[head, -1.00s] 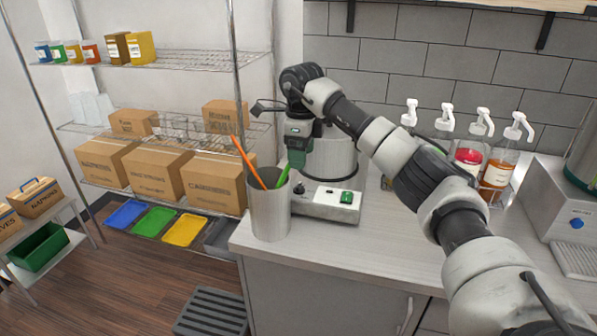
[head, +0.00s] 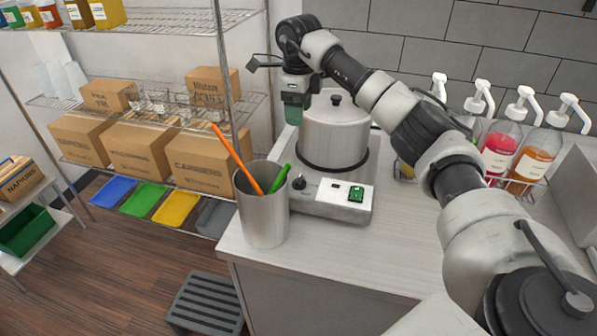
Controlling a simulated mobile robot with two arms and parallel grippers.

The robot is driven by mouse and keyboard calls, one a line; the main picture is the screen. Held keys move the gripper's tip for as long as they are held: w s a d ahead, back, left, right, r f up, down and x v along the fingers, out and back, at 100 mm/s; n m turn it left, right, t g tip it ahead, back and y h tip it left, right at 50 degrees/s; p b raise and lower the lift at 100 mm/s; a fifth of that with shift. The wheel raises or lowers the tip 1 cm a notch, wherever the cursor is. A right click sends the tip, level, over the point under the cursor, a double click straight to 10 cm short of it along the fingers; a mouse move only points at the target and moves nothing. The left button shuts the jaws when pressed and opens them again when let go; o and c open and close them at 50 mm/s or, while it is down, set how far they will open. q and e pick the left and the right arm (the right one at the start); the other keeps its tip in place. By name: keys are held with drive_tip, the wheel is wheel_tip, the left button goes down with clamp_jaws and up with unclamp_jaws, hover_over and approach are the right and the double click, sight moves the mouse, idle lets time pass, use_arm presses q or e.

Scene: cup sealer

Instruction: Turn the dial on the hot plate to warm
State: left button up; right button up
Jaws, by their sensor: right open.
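The hot plate (head: 325,203) is a white box near the counter's front edge, with a silver lidded pot (head: 337,135) on it. Its dark dial (head: 299,183) is at the left of the front panel, left of a green switch (head: 356,193). The dial's setting is too small to read. My right gripper (head: 294,114) is open and points down. In the picture it is above the dial and left of the pot lid, apart from the dial. My left gripper is not in view.
A metal cup (head: 264,218) holding an orange stick (head: 236,158) and a green stick (head: 280,178) stands just left of the hot plate, close to the dial. Pump bottles (head: 535,158) stand at the right. The counter (head: 390,250) between is clear.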

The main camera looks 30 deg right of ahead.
wheel_tip(320, 180, down, 4)
drive_tip(key=s+r+b, duration=0.1)
drive_tip(key=b, duration=0.7)
hover_over(299, 178)
wheel_tip(299, 178, down, 6)
wheel_tip(299, 178, down, 10)
drive_tip(key=shift+f+p, duration=0.2)
drive_tip(key=shift+p, duration=0.85)
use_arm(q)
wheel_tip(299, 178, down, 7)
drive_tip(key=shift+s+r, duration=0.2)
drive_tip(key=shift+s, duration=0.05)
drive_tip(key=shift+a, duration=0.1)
use_arm(e)
drive_tip(key=c, duration=0.9)
